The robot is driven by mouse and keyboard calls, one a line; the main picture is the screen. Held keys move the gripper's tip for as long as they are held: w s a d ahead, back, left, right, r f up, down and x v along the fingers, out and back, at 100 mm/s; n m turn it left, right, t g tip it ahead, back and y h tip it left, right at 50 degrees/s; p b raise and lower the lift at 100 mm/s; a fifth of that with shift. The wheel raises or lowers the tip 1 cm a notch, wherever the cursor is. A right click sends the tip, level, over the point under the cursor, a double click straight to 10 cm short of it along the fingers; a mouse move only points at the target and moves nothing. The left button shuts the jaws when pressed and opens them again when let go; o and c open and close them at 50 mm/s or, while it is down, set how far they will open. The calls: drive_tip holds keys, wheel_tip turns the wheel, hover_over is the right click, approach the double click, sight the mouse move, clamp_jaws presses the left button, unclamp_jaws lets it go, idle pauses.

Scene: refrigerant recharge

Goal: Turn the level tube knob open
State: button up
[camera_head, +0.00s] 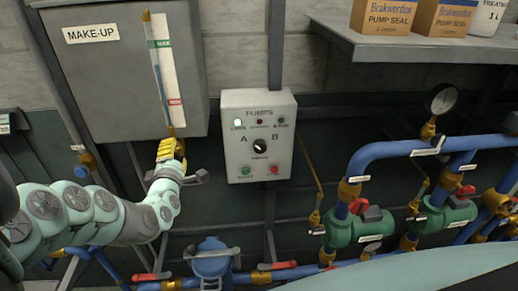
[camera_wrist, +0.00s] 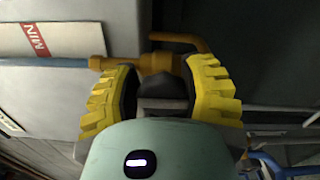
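The level tube (camera_head: 160,75) runs down the front of the grey MAKE-UP tank (camera_head: 105,85), beside a white scale with a green MAX mark and a red MIN mark. In the wrist view the tube (camera_wrist: 60,63) enters a brass fitting (camera_wrist: 160,64) with a thin bent brass pipe. A dark rounded part, which looks like the knob (camera_wrist: 172,38), shows at the fitting. My gripper (camera_wrist: 157,72) has its two yellow fingers spread on both sides of the fitting. In the head view my gripper (camera_head: 172,148) is just below the tube's lower end and hides the knob.
A PUMPS control box (camera_head: 258,135) is on the wall to the right. A shelf (camera_head: 420,45) with boxes is at upper right. Blue pipes (camera_head: 400,150) with green pumps (camera_head: 355,225) fill the lower right. A blue strainer-like body (camera_head: 211,260) is below my gripper.

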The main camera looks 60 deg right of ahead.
drive_tip(key=o, duration=0.5)
drive_tip(key=shift+f, duration=0.1)
